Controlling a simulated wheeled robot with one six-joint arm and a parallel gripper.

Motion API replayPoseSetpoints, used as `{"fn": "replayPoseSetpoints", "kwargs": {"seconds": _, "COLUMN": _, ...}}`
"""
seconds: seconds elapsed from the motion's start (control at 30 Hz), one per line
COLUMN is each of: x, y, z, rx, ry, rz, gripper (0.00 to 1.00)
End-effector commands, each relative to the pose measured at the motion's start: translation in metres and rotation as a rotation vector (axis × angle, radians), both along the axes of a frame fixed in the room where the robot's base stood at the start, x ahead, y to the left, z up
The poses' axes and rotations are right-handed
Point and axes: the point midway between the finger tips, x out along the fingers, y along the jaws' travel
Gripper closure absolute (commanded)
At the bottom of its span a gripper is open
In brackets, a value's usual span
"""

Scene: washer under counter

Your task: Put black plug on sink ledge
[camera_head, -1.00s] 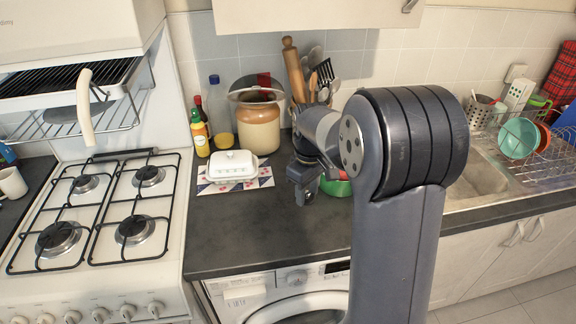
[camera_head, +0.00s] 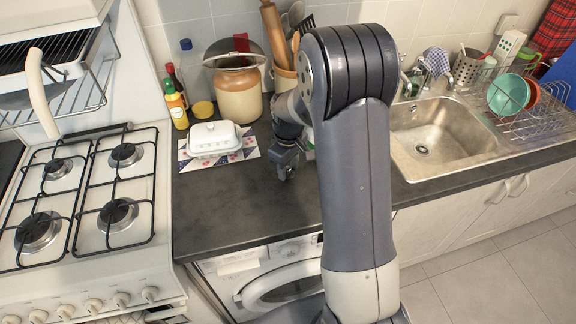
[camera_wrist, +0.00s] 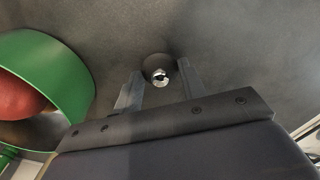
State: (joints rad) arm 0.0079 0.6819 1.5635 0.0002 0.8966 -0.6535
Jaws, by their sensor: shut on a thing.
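My gripper (camera_head: 287,172) is low over the dark worktop, left of the sink, and also shows in the wrist view (camera_wrist: 160,84). There its two fingers are on either side of the black plug (camera_wrist: 149,65), a small dark round thing with a shiny metal fitting. The gripper is shut on it. Whether the plug still touches the worktop is hard to tell. In the head view the plug cannot be made out. The metal sink (camera_head: 440,137) is at the right, with its ledge around the basin; my arm stands in front of its left side.
A green bowl (camera_wrist: 72,60) with a reddish thing in it is close to the left of my gripper in the wrist view. A white butter dish (camera_head: 214,139) and a large jar (camera_head: 239,94) stand left and behind. A dish rack (camera_head: 545,110) stands right of the sink.

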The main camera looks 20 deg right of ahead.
Motion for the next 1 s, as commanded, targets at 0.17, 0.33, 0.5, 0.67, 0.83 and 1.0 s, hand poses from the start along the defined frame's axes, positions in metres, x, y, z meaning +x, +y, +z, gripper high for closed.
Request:
{"fn": "replayPoseSetpoints", "kwargs": {"seconds": 0.17, "x": 0.0002, "y": 0.0000, "z": -0.0073, "rx": 0.000, "ry": -0.001, "rz": 0.000, "gripper": 0.83}}
{"fn": "replayPoseSetpoints", "kwargs": {"seconds": 0.33, "x": 0.0002, "y": 0.0000, "z": -0.0075, "rx": 0.000, "ry": -0.001, "rz": 0.000, "gripper": 0.83}}
{"fn": "replayPoseSetpoints", "kwargs": {"seconds": 0.5, "x": 0.0002, "y": 0.0000, "z": -0.0100, "rx": 0.000, "ry": -0.001, "rz": 0.000, "gripper": 0.57}}
{"fn": "replayPoseSetpoints", "kwargs": {"seconds": 0.67, "x": 0.0001, "y": 0.0000, "z": -0.0098, "rx": 0.000, "ry": -0.001, "rz": 0.000, "gripper": 0.44}}
{"fn": "replayPoseSetpoints", "kwargs": {"seconds": 0.83, "x": 0.0001, "y": 0.0000, "z": -0.0097, "rx": 0.000, "ry": -0.001, "rz": 0.000, "gripper": 0.39}}
{"fn": "replayPoseSetpoints", "kwargs": {"seconds": 1.0, "x": 0.0001, "y": 0.0000, "z": -0.0075, "rx": 0.000, "ry": -0.001, "rz": 0.000, "gripper": 0.39}}
